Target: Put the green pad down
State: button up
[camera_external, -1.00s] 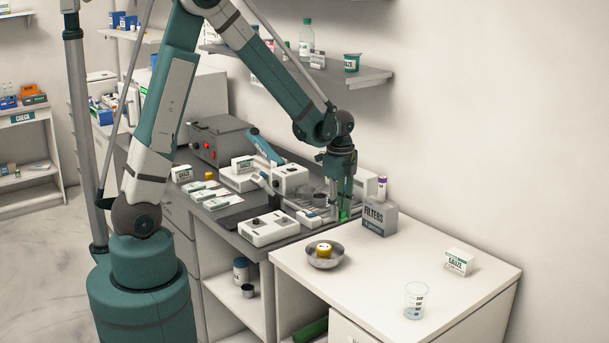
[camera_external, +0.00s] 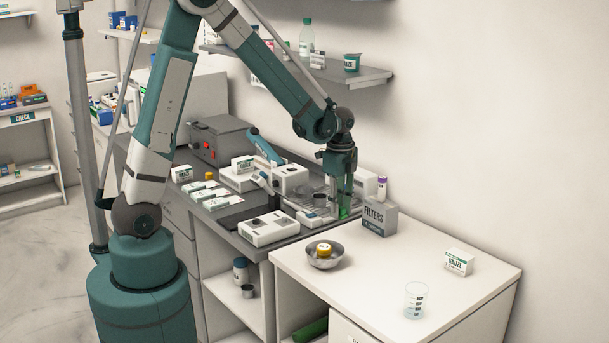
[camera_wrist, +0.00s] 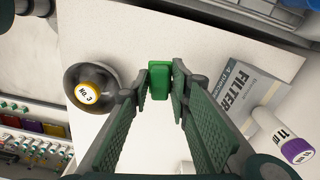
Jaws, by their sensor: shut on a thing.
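The green pad (camera_wrist: 159,80) is between my gripper's fingertips (camera_wrist: 160,88) in the wrist view, with both fingers against its sides. My gripper is shut on it. In the external view my gripper (camera_external: 341,208) points down near the back of the counter, just left of the FILTERS box, and a bit of the green pad (camera_external: 344,212) shows at its tips. I cannot tell whether the pad touches a surface or hangs just above it.
The FILTERS box (camera_external: 379,221) stands close to the right of my gripper. A metal bowl (camera_external: 325,260) with a yellow-capped item sits in front. A beaker (camera_external: 415,300) and a gauze box (camera_external: 459,262) stand further right. The white counter (camera_external: 385,272) between them is clear.

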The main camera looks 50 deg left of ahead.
jog(key=shift+d, duration=0.1)
jog(key=w+d+m, duration=0.1)
jog(key=w+d, duration=0.2)
jog(key=d, duration=0.6)
jog(key=w+d, duration=0.2)
jog(key=d, duration=0.8)
jog(key=m, duration=0.1)
send_over(440, 292)
jog(key=shift+r, duration=0.15)
jog(key=shift+a, duration=0.1)
jog(key=shift+f, duration=3.15)
jog(key=shift+f+p, duration=0.3)
jog(key=shift+f, duration=1.55)
jog(key=shift+f, duration=0.15)
